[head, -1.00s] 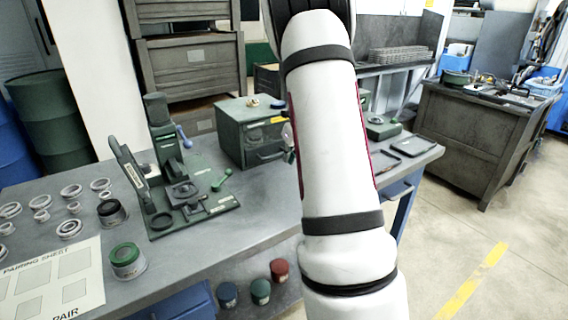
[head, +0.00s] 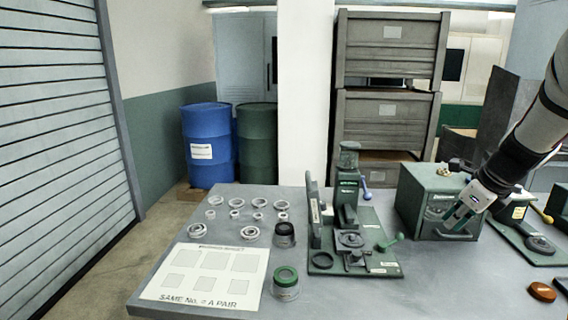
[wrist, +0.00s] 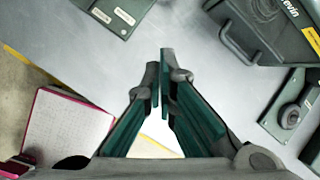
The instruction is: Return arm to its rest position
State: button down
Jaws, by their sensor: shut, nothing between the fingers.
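My arm (head: 535,125) reaches in from the right edge of the head view, slanting down to the left. My gripper (head: 456,222) is in front of the grey-green drawer box (head: 418,205), overlapping its front in the picture. I cannot tell whether it touches the box. In the wrist view my gripper (wrist: 160,75) has its green fingers together with nothing between them, above the grey bench top (wrist: 185,25). The box and its handle show at the top right of the wrist view (wrist: 262,30).
The ring grinder (head: 350,240) stands left of the box. Several rings (head: 260,203), a pairing sheet (head: 210,272) and two small jars, one green-lidded (head: 286,283) and one black-lidded (head: 284,235), are on the bench's left part. A fixture (head: 540,245) and an orange-brown disc (head: 542,292) are at right.

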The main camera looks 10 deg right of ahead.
jog(key=s+a+r+n, duration=0.3)
jog(key=s+a+n, duration=0.15)
jog(key=a, duration=0.25)
jog(key=s+a+r+n+y, duration=0.1)
jog(key=s+a+r+n, duration=0.15)
jog(key=a+n, duration=0.35)
jog(key=s+a+r+n, duration=0.2)
jog(key=s+a+n, duration=0.25)
jog(key=a, duration=0.25)
jog(key=s+a+n, duration=0.3)
jog(key=s+n, duration=0.4)
jog(key=n, duration=0.1)
jog(key=s+a+f+n+g+h+p, duration=0.1)
jog(key=s+a+n, duration=0.3)
jog(key=s+n, duration=0.3)
jog(key=shift+s+a+f+n+p, duration=0.2)
jog(key=shift+s+n+p, duration=0.1)
jog(key=shift+n, duration=0.2)
